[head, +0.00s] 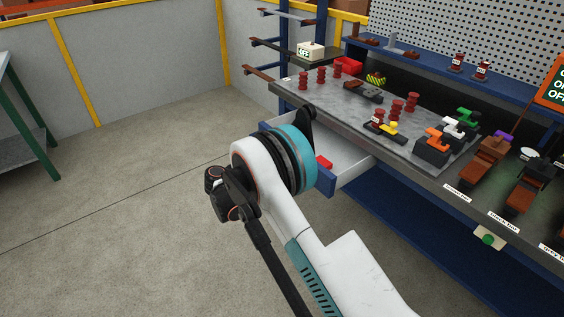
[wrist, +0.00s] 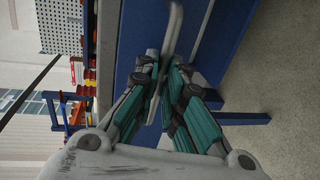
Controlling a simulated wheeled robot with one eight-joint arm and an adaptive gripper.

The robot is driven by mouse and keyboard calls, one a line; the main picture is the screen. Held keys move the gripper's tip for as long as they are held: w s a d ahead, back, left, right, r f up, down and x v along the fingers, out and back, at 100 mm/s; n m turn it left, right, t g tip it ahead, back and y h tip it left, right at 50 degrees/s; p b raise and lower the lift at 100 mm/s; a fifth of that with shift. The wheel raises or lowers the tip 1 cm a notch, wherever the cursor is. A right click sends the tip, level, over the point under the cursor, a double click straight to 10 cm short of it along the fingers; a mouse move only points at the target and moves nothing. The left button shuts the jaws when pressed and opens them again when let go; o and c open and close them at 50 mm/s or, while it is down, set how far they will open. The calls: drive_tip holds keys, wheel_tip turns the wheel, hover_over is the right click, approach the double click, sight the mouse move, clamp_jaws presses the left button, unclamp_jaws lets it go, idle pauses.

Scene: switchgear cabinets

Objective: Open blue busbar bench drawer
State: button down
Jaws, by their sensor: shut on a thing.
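The blue bench drawer (head: 326,182) stands partly pulled out under the bench top in the head view, its pale interior showing. A red item (head: 323,162) shows near its front. In the wrist view, my gripper (wrist: 160,72) has its fingers closed around a grey bar handle (wrist: 174,30) in front of a blue panel (wrist: 139,32). In the head view the fingers and handle are hidden behind my wrist, which is at the drawer front.
A blue lower shelf (head: 420,225) runs below. A green-legged table (head: 28,135) stands far left. The floor (head: 110,200) left of the drawer is clear.

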drive_tip(key=c, duration=1.7)
unclamp_jaws()
drive_tip(key=v, duration=1.2)
